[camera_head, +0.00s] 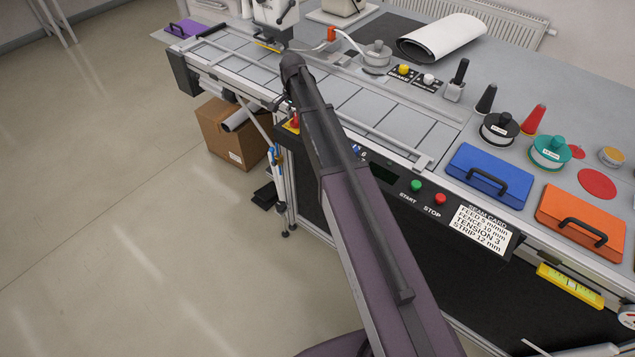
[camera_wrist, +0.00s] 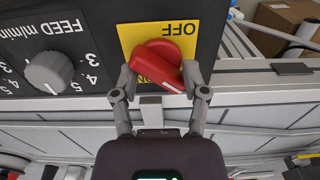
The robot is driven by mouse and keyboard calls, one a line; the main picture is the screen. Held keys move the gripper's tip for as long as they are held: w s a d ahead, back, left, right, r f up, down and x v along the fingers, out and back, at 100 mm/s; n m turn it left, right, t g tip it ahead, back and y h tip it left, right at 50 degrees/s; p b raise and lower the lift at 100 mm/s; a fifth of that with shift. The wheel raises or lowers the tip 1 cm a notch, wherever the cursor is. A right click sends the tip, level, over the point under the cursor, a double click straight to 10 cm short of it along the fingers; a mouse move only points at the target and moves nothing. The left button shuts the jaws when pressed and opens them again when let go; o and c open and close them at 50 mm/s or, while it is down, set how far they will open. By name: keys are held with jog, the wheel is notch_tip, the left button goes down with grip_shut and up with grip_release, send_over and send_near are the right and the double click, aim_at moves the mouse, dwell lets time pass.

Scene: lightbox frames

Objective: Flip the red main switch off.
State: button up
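The red main switch (camera_wrist: 160,62) is a rotary knob on a yellow plate (camera_wrist: 128,36), seen upside down in the wrist view. OFF (camera_wrist: 175,29) is printed above it and ON, partly covered, below it. The knob's white mark points to the lower right, on the ON side. My gripper (camera_wrist: 158,76) has one finger on each side of the knob. Yellow plate shows between the left finger and the knob; I cannot tell whether the right finger touches. In the head view the switch (camera_head: 294,122) shows small beside my arm, which hides the gripper.
A grey FEED dial (camera_wrist: 48,72) sits left of the plate in the wrist view. In the head view, green START (camera_head: 416,186) and red STOP (camera_head: 440,199) buttons are on the front panel, right of my arm.

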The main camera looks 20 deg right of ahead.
aim_at(296, 117)
jog(key=shift+r+p, duration=6.9)
jog(key=s+f+n+b, duration=0.3)
jog(key=s+f+b, duration=0.1)
jog(key=s, duration=0.6)
jog(key=s+f+n+b, duration=0.4)
jog(key=s, duration=0.6)
jog(key=s+f+n+b, duration=0.4)
jog(key=s, duration=0.6)
jog(key=shift+a, duration=0.4)
jog(key=shift+s+f, duration=0.1)
